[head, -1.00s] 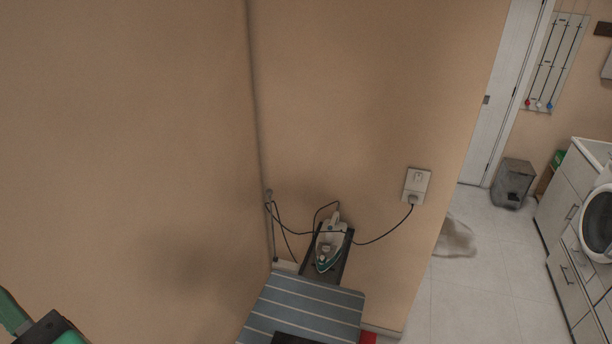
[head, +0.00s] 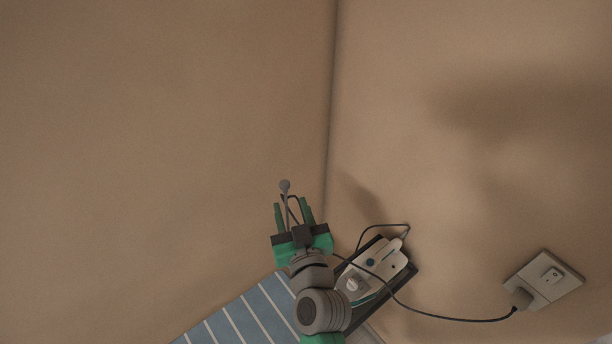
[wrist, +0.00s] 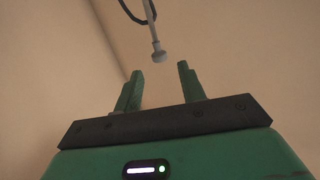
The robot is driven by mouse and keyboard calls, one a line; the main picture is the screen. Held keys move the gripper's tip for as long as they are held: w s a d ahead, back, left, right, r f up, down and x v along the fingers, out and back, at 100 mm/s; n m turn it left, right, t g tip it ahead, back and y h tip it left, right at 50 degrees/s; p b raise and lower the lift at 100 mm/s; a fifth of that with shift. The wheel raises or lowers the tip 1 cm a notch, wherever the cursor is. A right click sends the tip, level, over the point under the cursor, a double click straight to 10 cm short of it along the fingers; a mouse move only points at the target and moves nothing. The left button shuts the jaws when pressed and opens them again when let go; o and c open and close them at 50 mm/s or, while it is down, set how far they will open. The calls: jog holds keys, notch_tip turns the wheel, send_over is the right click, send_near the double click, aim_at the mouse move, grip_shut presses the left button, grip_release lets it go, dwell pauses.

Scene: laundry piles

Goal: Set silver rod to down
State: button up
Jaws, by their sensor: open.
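The silver rod (head: 285,188) stands upright near the wall corner in the head view, its round knob at the top. In the wrist view the rod (wrist: 157,48) comes down from the top edge, its knob just beyond the gap between the fingertips. My gripper (head: 291,206) has two green fingers spread apart, with the rod showing between or just behind them. It also shows open and empty in the wrist view (wrist: 160,72). I cannot tell whether a finger touches the rod. The rod's lower part is hidden by my gripper in the head view.
A striped ironing board (head: 235,322) lies below my arm. An iron (head: 372,268) rests on a dark stand (head: 408,272) to the right. Its black cord (head: 440,316) runs to a wall socket (head: 545,281). Beige walls meet close behind the rod.

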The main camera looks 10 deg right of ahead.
aim_at(285, 188)
jog(key=w, duration=0.2)
jog(key=w+a, duration=0.1)
jog(key=w, duration=0.4)
jog(key=shift+w+a+r, duration=0.1)
jog(key=shift+w+a, duration=0.05)
jog(key=shift+w, duration=0.1)
jog(key=shift+c, duration=0.2)
grip_shut()
